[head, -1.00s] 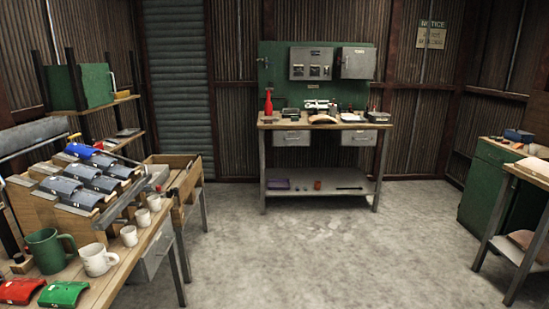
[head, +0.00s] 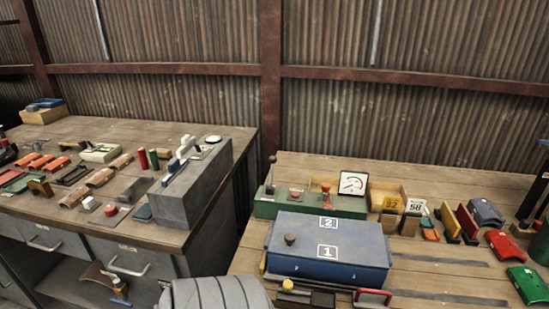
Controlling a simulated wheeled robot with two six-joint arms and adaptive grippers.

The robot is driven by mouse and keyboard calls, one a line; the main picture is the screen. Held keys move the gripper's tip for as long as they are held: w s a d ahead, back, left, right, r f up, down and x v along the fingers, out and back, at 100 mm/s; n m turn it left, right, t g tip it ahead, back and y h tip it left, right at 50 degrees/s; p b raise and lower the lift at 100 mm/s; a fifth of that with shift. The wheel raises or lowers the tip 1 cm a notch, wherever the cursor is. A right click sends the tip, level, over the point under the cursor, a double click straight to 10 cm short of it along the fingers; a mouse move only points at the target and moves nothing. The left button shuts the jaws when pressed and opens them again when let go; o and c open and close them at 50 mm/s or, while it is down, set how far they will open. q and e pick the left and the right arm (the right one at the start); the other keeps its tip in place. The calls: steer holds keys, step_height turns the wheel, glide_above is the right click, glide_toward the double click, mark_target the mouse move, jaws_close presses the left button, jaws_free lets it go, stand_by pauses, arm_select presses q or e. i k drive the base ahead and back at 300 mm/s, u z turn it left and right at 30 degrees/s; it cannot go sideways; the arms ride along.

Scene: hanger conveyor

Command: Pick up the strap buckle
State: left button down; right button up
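I cannot make out the strap buckle for certain in the head view. Many small parts lie on the left wooden bench (head: 150,232), among them orange pieces (head: 42,160), tan curved pieces (head: 100,177) and a black frame-like piece (head: 72,175); they are too small to tell whether one is the buckle. Neither of my grippers shows.
A blue box (head: 330,250) marked 1 and 2 sits on the right bench (head: 420,262), with a green control box (head: 285,205) behind it. A grey block (head: 190,190) stands at the left bench's right end. A narrow gap separates the benches.

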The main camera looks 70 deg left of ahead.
mark_target(325, 186)
steer(key=u, duration=2.35)
steer(key=k, duration=0.6)
steer(key=u, duration=0.85)
steer(key=i, duration=1.2)
steer(key=z, duration=0.65)
